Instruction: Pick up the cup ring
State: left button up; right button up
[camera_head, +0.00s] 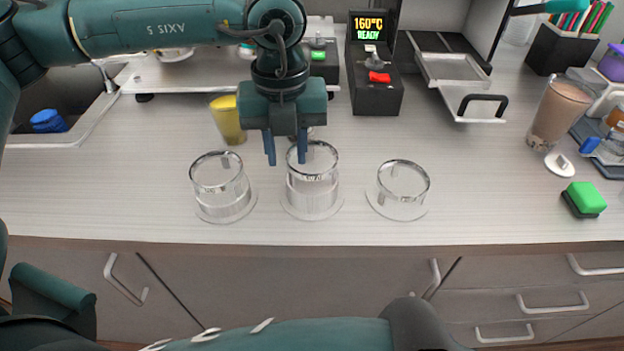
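Three clear ring-shaped cup holders with shiny rims stand in a row on the counter: a left one (222,190), a middle one (313,187) and a right one (399,196). Each has a clear round base. I cannot tell which one the task calls the cup ring. My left gripper (286,160) points down with its two blue fingers apart and nothing visible between them. Its right fingertip overlaps the middle ring's rim in the view; its left fingertip is in the gap between the left and middle rings. Contact cannot be told. My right gripper is not in view.
A yellow cup (226,122) stands behind the left ring. The sealer (374,88) reads "160°C READY", with a tray (458,73) to its right. A filled drink cup (559,113) and a green sponge (586,197) are at the right. The front counter strip is clear.

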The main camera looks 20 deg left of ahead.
pick_arm(q)
jog(key=shift+w+f, duration=0.1)
jog(key=shift+f, duration=1.25)
jog(key=shift+c, duration=0.5)
grip_shut()
